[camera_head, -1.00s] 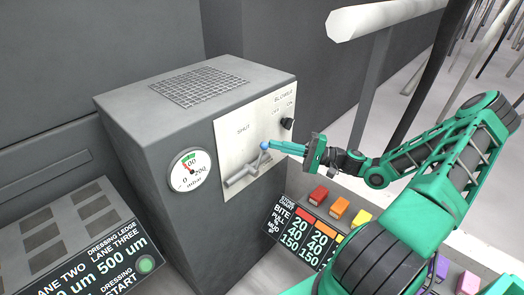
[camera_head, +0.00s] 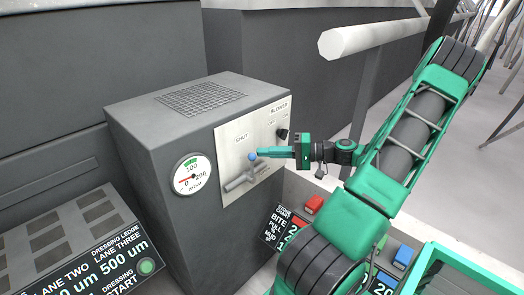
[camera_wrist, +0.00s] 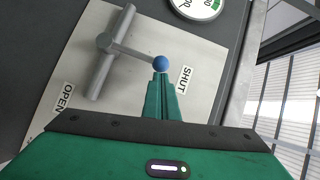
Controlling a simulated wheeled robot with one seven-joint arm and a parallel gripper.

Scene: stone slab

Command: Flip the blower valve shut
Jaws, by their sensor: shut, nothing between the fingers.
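The blower valve is a grey lever with a blue ball end (camera_head: 252,156) on a grey pipe stub (camera_head: 238,182). It sits on a pale panel (camera_head: 225,160) on the grey box's front. In the wrist view the lever (camera_wrist: 135,51) stands roughly square across the pipe (camera_wrist: 112,55), its blue ball (camera_wrist: 161,63) close to the word SHUT. The word OPEN is at the lower left. My gripper (camera_head: 265,153) is shut and empty, its fingertips (camera_wrist: 161,78) right at the ball. I cannot tell whether they touch it.
A pressure gauge (camera_head: 192,175) on the box has its red needle near 0. A black blower knob (camera_head: 282,133) is right of the lever, close to my gripper. A sloped panel of coloured buttons (camera_head: 314,204) lies below my arm. A white rail (camera_head: 385,37) runs behind.

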